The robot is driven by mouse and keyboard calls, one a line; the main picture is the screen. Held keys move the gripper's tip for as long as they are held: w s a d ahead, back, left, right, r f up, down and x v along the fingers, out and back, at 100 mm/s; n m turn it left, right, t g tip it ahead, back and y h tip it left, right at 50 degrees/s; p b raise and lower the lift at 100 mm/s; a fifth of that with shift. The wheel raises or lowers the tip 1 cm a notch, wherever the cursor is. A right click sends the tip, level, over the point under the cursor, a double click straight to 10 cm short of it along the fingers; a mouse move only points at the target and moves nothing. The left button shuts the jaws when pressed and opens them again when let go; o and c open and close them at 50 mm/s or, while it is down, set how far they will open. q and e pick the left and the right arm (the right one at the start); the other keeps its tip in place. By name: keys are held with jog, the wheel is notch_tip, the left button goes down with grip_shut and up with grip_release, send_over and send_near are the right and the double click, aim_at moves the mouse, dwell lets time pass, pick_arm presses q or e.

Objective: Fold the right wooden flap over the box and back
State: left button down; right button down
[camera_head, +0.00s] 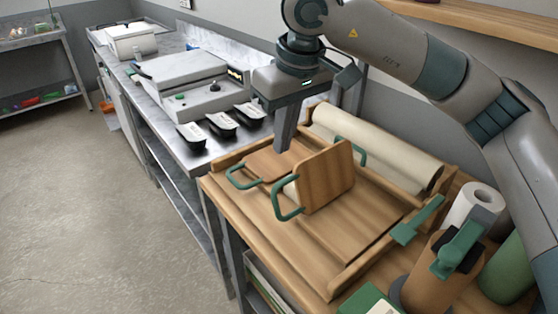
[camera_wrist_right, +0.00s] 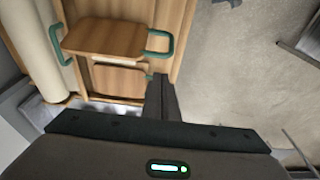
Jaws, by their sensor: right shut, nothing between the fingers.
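The right wooden flap (camera_head: 325,180) stands raised and tilted on the wooden station, with a green handle (camera_head: 287,201) at its near side and another at its far side. It also shows in the right wrist view (camera_wrist_right: 103,38). The left wooden flap (camera_head: 268,162) lies low to its left. My right gripper (camera_head: 285,147) points down, shut and empty, above the left flap and just left of the raised flap. Its fingers also show in the right wrist view (camera_wrist_right: 162,98). I cannot tell whether they touch the raised flap. No box is clearly visible. My left gripper is out of view.
A large paper roll (camera_head: 375,146) lies behind the flaps. A white roll (camera_head: 480,203) and a brown cylinder (camera_head: 438,278) stand at the right. Black trays (camera_head: 221,125) and a machine (camera_head: 183,80) sit on the steel counter. Floor at left is clear.

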jog(key=b+v, duration=0.1)
jog(key=v, duration=0.7)
jog(key=shift+f, duration=0.1)
dwell(0.5)
